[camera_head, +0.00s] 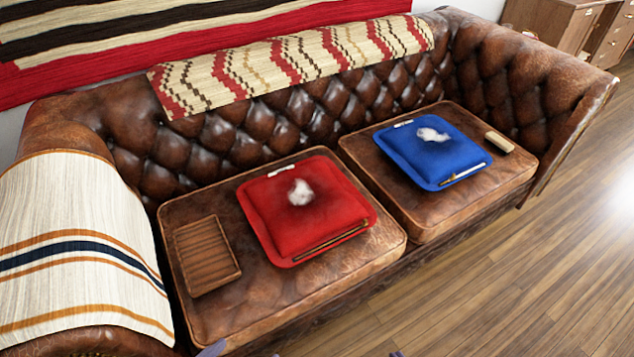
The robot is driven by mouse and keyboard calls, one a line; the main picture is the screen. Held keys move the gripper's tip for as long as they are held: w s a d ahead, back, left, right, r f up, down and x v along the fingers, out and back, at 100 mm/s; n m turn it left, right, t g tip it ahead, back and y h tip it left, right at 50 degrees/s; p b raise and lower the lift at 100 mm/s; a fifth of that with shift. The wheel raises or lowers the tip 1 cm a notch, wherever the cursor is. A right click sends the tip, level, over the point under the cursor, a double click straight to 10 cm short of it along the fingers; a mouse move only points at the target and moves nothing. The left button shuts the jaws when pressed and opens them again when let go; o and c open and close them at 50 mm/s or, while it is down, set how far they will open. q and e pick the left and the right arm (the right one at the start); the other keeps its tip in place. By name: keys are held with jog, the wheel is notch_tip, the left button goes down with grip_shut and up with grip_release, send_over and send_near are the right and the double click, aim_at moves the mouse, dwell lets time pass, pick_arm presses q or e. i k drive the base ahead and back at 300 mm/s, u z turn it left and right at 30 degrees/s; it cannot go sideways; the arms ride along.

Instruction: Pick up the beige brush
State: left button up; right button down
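The beige brush (499,142) is a small block-shaped piece with a dark underside. It lies on the right seat cushion of the brown leather sofa, to the right of the blue pillow (436,170), and nothing covers it. A small grey-purple tip of my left gripper (212,348) shows at the bottom edge, in front of the left seat cushion. A smaller tip of my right gripper (397,354) barely shows at the bottom edge. Both are far from the brush, and the rest of each is out of frame.
A red pillow (330,222) and a brown slatted tray (206,256) lie on the left cushion. Both pillows bear white fluff, a white piece and a thin stick. The sofa's right armrest (572,125) rises beyond the brush. The wooden floor (520,270) in front is clear.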

aim_at(501, 145)
jog(key=z, duration=0.1)
jog(key=k, duration=0.85)
jog(key=z, duration=1.8)
jog(key=i, duration=2.35)
jog(key=u, duration=0.45)
jog(key=i, duration=1.55)
jog(key=u, duration=1.9)
jog(key=i, duration=0.75)
jog(key=u, duration=0.55)
